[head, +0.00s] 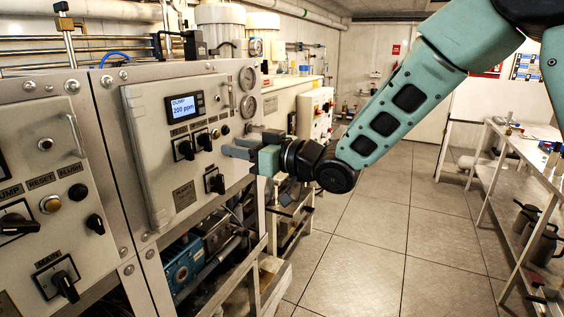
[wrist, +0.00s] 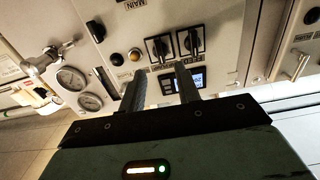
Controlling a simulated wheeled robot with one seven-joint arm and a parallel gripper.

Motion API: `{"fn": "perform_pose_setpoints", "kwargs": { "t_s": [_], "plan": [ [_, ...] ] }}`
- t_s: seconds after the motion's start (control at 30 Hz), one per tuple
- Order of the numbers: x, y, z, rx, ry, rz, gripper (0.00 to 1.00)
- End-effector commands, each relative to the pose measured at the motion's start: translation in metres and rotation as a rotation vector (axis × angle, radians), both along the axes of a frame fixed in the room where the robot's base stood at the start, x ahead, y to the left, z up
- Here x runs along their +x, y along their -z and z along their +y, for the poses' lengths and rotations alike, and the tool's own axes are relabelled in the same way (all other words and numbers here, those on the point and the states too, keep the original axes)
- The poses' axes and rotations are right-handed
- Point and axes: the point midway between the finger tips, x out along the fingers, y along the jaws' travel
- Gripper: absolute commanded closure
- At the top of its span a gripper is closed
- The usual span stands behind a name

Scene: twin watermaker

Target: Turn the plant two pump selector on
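The plant two panel (head: 150,150) is at left centre in the head view, with a lit display (head: 184,107) and a "PLANT 2" plate (head: 184,195). Below the display are two black selectors. The right one, next to the reset button, appears to be the pump selector (head: 204,141); the left one is another selector (head: 184,149). The wrist view is upside down: the pump selector (wrist: 158,48) is left of the other selector (wrist: 190,40). My gripper (head: 232,147) is open and empty, in front of the panel. In the wrist view its fingertips (wrist: 160,72) are apart, toward the pump selector. Contact cannot be told.
A main selector (head: 214,183) sits lower on the same panel. Two gauges (head: 247,92) are at its right edge. Another panel (head: 50,150) with similar knobs is at far left. Pipes and pumps (head: 195,258) lie below. Floor (head: 380,220) is clear to the right, before a shelf table (head: 520,160).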

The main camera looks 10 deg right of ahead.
Motion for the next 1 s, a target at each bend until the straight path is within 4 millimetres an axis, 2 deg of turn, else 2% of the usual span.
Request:
{"fn": "perform_pose_setpoints", "kwargs": {
  "t_s": [0.03, 0.3, 0.5, 1.0],
  "plan": [
    [-0.007, 0.002, -0.012, 0.000, 0.004, -0.002, 0.67],
    [-0.045, 0.002, -0.059, 0.000, 0.004, -0.002, 0.67],
    [-0.062, 0.001, -0.081, 0.000, 0.003, 0.000, 0.67],
    [-0.068, 0.000, -0.087, 0.001, 0.000, 0.002, 0.67]
  ]
}}
